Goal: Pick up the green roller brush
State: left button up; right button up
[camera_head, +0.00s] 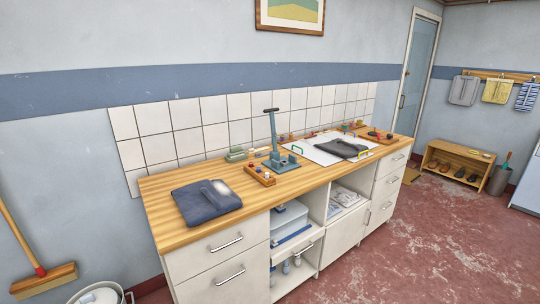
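A small green cylindrical object (235,155), which looks like the green roller brush, lies on the wooden counter (162,226) close to the white wall tiles. It is left of a blue-grey upright tool with a T-shaped top (273,130). At this size I cannot make out its bristles or handle clearly. Neither of my grippers is in view.
A folded dark blue cloth (206,201) lies at the counter's left. A small wooden tray (260,176) stands before the upright tool. A white board (320,156) bears a dark cloth (341,149). A broom (44,281) and white bucket (100,294) stand lower left. Red floor right is clear.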

aim_at(235, 151)
jog(key=i+l+u, duration=1.1)
jog(key=l, duration=0.3)
jog(key=i+j, duration=0.05)
